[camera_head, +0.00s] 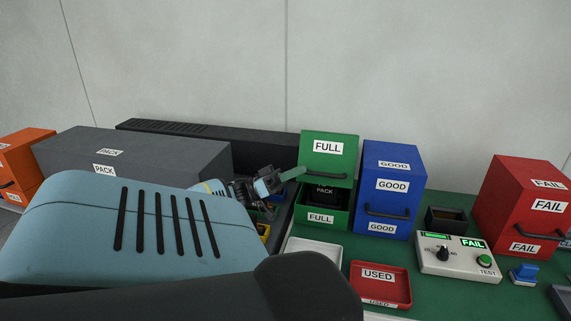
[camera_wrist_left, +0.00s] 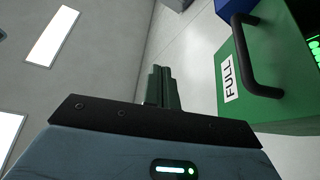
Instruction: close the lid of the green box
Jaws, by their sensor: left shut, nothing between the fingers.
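The green box (camera_head: 338,217) stands on the table left of the blue box. Its lid (camera_head: 320,161), labelled FULL, is raised, and a dark block labelled PACK (camera_head: 324,190) shows inside. In the left wrist view the lid (camera_wrist_left: 265,111) is at the right with its black handle (camera_wrist_left: 254,57). My left gripper (camera_head: 298,173) is shut and empty at the lid's left edge in the head view; whether it touches the lid is unclear. Its fingers (camera_wrist_left: 160,85) show together in the wrist view, apart from the lid in that picture. My right gripper is not in view.
The blue GOOD box (camera_head: 393,177) stands close on the green box's right. A white tray (camera_head: 312,251) and a red USED tray (camera_head: 381,286) lie in front. A grey PACK box (camera_head: 170,150) is at the left. A tester (camera_head: 459,259) and red FAIL box (camera_head: 518,205) are at the right.

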